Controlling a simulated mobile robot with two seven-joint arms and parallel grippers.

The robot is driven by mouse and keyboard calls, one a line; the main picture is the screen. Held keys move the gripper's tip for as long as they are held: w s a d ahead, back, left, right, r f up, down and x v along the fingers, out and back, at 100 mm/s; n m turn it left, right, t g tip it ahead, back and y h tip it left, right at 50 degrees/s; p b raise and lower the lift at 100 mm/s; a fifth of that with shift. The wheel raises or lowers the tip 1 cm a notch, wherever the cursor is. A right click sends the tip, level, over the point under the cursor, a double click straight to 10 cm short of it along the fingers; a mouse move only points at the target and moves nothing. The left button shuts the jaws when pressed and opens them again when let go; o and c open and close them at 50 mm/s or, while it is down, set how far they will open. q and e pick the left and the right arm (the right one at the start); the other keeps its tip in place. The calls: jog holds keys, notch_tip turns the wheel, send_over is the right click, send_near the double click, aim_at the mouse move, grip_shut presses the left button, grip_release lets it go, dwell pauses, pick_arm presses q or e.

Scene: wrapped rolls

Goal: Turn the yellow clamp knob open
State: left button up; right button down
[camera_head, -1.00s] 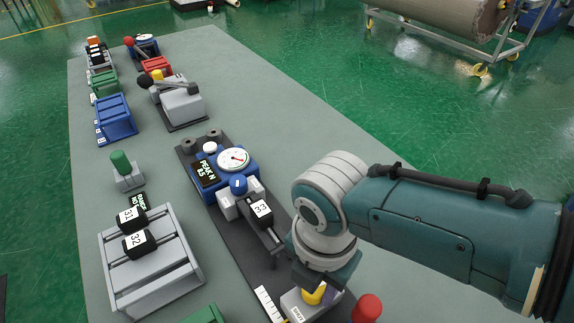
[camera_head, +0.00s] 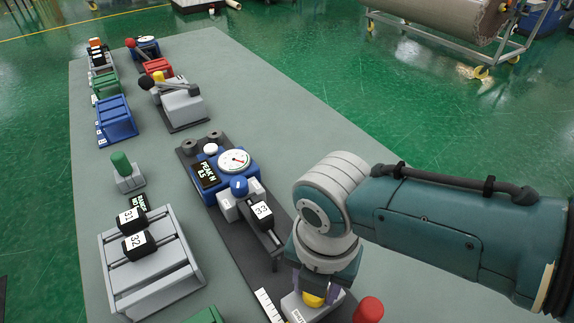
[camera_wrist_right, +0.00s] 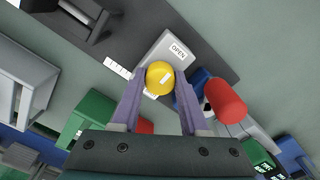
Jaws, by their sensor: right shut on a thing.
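The yellow clamp knob (camera_wrist_right: 160,72) sits between the two purple fingertips of my right gripper (camera_wrist_right: 160,80) in the wrist view. The fingers are shut on it from both sides. The knob carries a small white label and sits on a light grey block (camera_wrist_right: 151,52) with an "OPEN" label (camera_wrist_right: 178,50). In the head view the knob (camera_head: 313,299) shows under my right wrist, partly hidden by the gripper. My left gripper is not in view.
A red knob (camera_head: 368,309) stands close to the right of the clamp. A dark rail (camera_head: 228,238) carries a black block marked 33 (camera_head: 262,214) and a blue gauge unit (camera_head: 222,172). A grey rack (camera_head: 150,275) stands at left. The table's right side (camera_head: 290,130) is clear.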

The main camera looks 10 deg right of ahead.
jog(key=shift+c, duration=2.1)
grip_release()
jog(key=shift+r, duration=0.1)
jog(key=shift+r+p, duration=0.3)
jog(key=shift+r, duration=0.05)
notch_tip(320, 180, up, 8)
jog(key=p, duration=0.3)
jog(key=shift+r, duration=0.5)
